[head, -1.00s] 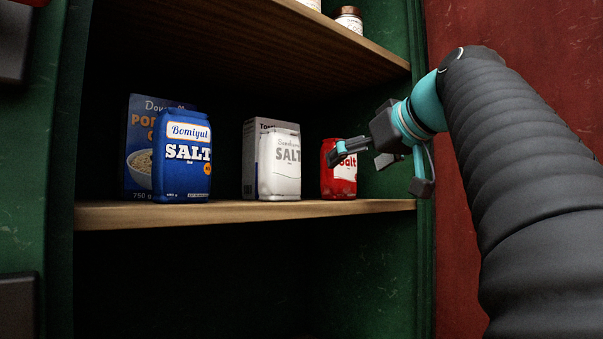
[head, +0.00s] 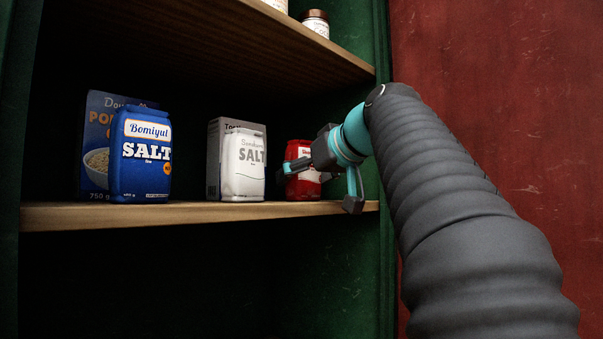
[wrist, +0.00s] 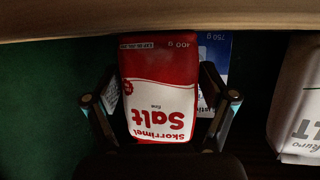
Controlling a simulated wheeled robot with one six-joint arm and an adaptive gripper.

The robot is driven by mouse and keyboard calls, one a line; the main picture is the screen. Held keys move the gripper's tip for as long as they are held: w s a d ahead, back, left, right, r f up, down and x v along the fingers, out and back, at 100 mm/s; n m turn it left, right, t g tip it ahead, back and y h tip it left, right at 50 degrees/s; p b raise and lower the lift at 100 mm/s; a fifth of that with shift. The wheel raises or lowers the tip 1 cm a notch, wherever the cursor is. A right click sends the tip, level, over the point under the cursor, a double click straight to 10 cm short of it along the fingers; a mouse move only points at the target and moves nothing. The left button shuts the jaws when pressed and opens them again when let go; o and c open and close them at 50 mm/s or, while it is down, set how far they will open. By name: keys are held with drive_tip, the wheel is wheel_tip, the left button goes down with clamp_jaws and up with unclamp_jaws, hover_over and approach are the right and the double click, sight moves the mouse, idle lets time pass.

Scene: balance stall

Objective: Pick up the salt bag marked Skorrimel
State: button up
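The red and white Skorrimel salt bag (head: 303,174) stands upright at the right end of the wooden shelf, partly hidden by my gripper in the head view. In the wrist view the Skorrimel bag (wrist: 160,92) appears upside down, its name readable, between the two fingers. My gripper (head: 316,185) is open, with one finger on each side of the bag's front. The fingers also show in the wrist view (wrist: 160,105). I cannot tell whether they touch the bag.
A white salt bag (head: 243,168) stands left of the red one, with a carton (head: 214,160) behind it. A blue Bomiyul salt bag (head: 140,160) and a blue box (head: 96,165) stand further left. The shelf board (head: 180,213) lies below; an upper shelf (head: 230,40) hangs above.

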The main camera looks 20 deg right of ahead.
drive_tip(key=c, duration=1)
drive_tip(key=shift+r, duration=0.2)
